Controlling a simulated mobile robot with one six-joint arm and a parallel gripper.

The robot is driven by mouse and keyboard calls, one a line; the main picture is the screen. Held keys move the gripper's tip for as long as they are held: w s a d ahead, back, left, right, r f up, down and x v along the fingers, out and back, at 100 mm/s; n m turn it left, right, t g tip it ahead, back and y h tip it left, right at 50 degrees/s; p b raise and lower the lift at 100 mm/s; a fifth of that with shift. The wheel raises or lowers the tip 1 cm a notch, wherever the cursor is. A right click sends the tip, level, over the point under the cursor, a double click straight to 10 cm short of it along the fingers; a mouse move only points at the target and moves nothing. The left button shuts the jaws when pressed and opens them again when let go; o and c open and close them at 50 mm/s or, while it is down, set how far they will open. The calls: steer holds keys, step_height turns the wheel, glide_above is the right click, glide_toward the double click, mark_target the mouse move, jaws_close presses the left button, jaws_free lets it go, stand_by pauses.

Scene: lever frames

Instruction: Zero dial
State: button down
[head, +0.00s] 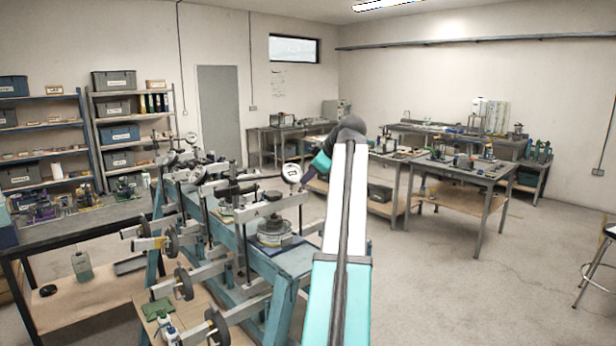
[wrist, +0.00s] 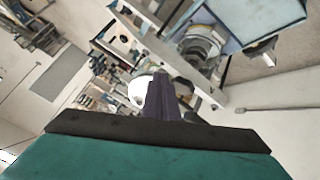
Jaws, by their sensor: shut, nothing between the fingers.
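A round white-faced dial gauge (head: 291,173) stands on the near end of the blue lever frame bench in the head view. A second, similar dial (head: 191,138) sits farther back along the bench. My gripper (head: 305,178) is just right of the nearer dial, at the end of my arm. In the wrist view my gripper (wrist: 168,98) shows as dark fingers closed together, with nothing between them. A white dial (wrist: 138,92) shows directly behind the fingers and is partly hidden by them. I cannot tell whether the fingertips touch it. The dial's pointer is too small to read.
The blue bench (head: 285,262) carries levers, weights and a round metal piece (head: 273,232) below the nearer dial. Round weights (head: 184,284) hang out to its left. A worktable (head: 462,170) stands at the right. The floor (head: 440,270) right of my arm is clear.

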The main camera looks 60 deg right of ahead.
steer(key=shift+b+x, duration=0.7)
steer(key=shift+x, duration=0.55)
steer(key=shift+a+f, duration=0.15)
steer(key=shift+f, duration=0.15)
steer(key=shift+r, duration=0.1)
steer(key=shift+d+r+b, duration=0.2)
steer(key=shift+d+b, duration=0.05)
steer(key=shift+d, duration=0.25)
steer(key=shift+d+r+b, duration=0.15)
steer(key=shift+d+b, duration=0.1)
steer(key=shift+d, duration=0.25)
steer(key=shift+w+d+r, duration=0.15)
steer(key=shift+d, duration=0.25)
steer(key=shift+w+d+r, duration=0.15)
steer(key=shift+d, duration=0.25)
steer(key=shift+w+d+r+b, duration=0.15)
steer(key=shift+d+r+b, duration=0.1)
steer(key=shift+r+b, duration=0.1)
stand_by(0.5)
